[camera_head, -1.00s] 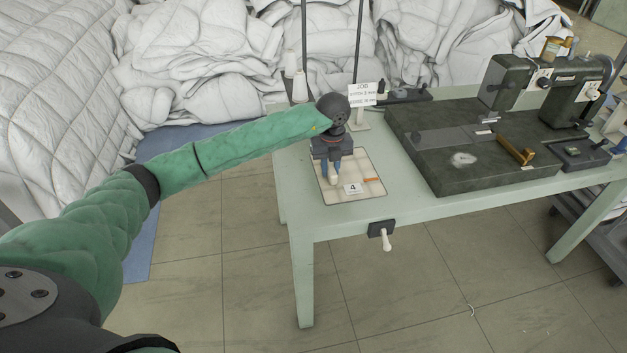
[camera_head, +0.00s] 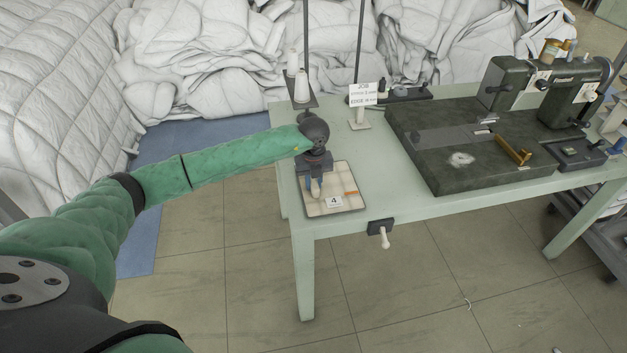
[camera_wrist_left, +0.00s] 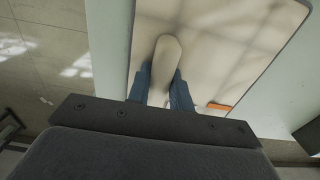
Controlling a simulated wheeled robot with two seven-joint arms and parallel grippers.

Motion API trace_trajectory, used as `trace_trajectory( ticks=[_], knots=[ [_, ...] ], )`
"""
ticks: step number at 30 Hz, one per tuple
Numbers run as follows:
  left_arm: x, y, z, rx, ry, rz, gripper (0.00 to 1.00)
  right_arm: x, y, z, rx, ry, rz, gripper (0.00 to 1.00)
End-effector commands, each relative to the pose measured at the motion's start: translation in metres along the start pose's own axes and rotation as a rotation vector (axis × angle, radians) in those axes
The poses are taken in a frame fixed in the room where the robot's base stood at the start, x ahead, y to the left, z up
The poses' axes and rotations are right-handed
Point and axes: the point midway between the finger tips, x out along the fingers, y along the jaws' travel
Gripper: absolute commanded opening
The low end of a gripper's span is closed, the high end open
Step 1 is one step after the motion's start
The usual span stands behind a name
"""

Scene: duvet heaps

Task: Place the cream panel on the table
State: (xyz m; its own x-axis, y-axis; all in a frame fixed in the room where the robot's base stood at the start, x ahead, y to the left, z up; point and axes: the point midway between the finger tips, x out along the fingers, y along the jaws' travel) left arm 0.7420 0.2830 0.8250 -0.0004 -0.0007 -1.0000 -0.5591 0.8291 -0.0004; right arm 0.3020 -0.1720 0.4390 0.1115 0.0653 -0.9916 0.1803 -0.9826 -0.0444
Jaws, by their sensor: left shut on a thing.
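The cream panel (camera_head: 341,177) is a flat, dark-edged rectangle with a "4" tag and an orange strip. It lies level at the left end of the pale green table (camera_head: 400,200), on it or just above it; I cannot tell if it touches. My left gripper (camera_head: 315,190) points down over the panel's left part, its blue fingers shut on a cream knob on it. In the left wrist view the rounded knob (camera_wrist_left: 167,52) stands between the fingers, with the panel (camera_wrist_left: 235,40) beneath and table strips on both sides. My right gripper is out of view.
Thread cones (camera_head: 301,85) and a job card (camera_head: 363,95) stand behind the panel. A dark sewing machine (camera_head: 545,85) and its bed fill the table's right. A clamp with a handle (camera_head: 381,230) hangs at the front edge. White duvet heaps (camera_head: 190,60) lie behind.

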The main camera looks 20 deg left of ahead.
Motion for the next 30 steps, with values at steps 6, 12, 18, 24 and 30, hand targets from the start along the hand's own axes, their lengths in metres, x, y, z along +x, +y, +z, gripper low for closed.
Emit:
trace_trajectory(
  ticks=[6,12,18,24,30],
  knots=[
    [0.0046,0.0003,0.0002,-0.001,0.0,0.001,0.0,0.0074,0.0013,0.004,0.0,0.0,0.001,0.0],
    [0.0049,0.0003,0.0003,-0.001,0.0,0.001,0.0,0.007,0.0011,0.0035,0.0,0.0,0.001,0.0],
    [0.0063,0.0003,0.0004,-0.001,-0.001,0.0,0.0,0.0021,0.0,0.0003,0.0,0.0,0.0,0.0],
    [0.0063,0.0004,0.0004,-0.001,0.0,0.001,0.43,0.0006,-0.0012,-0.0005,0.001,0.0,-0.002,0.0],
    [0.0062,0.0004,0.0004,-0.001,0.0,0.001,0.43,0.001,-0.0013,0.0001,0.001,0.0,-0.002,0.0]
  ],
)
